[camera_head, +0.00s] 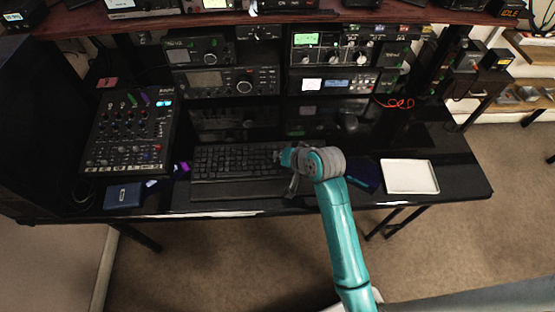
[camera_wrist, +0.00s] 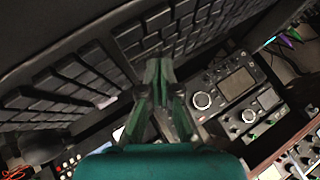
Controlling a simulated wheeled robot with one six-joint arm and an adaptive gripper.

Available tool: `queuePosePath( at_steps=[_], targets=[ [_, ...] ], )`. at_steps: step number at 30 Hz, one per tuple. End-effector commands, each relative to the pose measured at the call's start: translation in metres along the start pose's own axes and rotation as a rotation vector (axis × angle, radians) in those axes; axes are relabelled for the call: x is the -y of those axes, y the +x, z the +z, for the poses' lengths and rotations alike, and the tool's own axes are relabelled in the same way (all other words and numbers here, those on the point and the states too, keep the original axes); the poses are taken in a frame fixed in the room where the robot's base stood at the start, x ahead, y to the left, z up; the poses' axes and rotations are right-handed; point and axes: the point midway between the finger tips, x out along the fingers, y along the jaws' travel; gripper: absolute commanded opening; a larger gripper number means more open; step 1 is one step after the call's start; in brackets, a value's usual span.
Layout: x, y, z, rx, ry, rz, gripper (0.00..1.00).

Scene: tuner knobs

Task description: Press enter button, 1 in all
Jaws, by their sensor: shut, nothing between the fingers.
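The black keyboard (camera_head: 236,163) lies flat on the black desk, left of my arm. My gripper (camera_head: 284,157) is over its right end in the head view. In the wrist view the keyboard (camera_wrist: 95,62) fills the upper left, with blocks of dark keys on either side of my gripper (camera_wrist: 158,66). The green-grey fingers are together with nothing between them, and their tips appear close to the keys. I cannot read the key labels, so I cannot tell which key is enter. Whether the tips touch a key is unclear.
A mixer (camera_head: 130,137) stands left of the keyboard. Radios (camera_head: 227,80) are stacked behind, under a wooden shelf (camera_head: 240,19). A white tray (camera_head: 409,176) and a dark blue flat object (camera_head: 366,175) lie right of my arm. Radio knobs (camera_wrist: 202,101) show close in the wrist view.

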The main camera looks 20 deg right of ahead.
Motion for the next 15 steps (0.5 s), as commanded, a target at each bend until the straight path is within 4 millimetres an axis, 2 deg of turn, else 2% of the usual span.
queuePosePath(
  at_steps=[15],
  targets=[
    [0.0048, -0.0065, -0.0048, 0.0, -0.001, 0.0, 0.0]
  ],
)
